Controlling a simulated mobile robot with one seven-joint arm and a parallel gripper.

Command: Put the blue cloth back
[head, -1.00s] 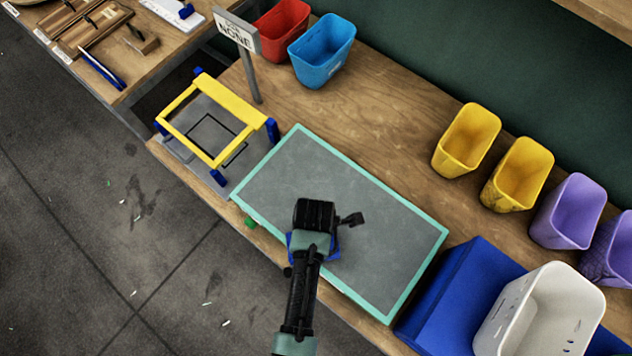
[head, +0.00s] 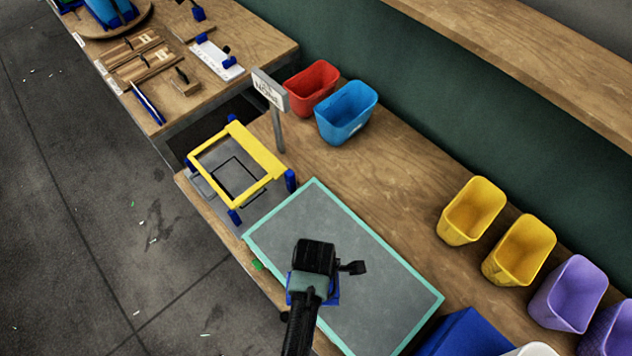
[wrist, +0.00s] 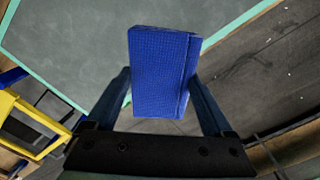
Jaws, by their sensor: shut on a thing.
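The blue cloth (wrist: 158,72) is a folded, textured block between the two fingers of my gripper (wrist: 160,108) in the wrist view. My gripper is shut on it. In the head view my gripper (head: 314,290) is over the near part of the grey mat with a mint-green border (head: 345,250). Only a small blue edge of the cloth shows beside it there, and my wrist hides the rest. I cannot tell the cloth's exact height above the mat.
A yellow frame on blue posts (head: 268,160) stands left of the mat, below a sign (head: 270,92). Red (head: 311,88), blue (head: 346,112), yellow (head: 472,211) and purple (head: 567,294) bins line the back. A blue block (head: 468,335) is at lower right. Tools lie on the far-left table (head: 215,95).

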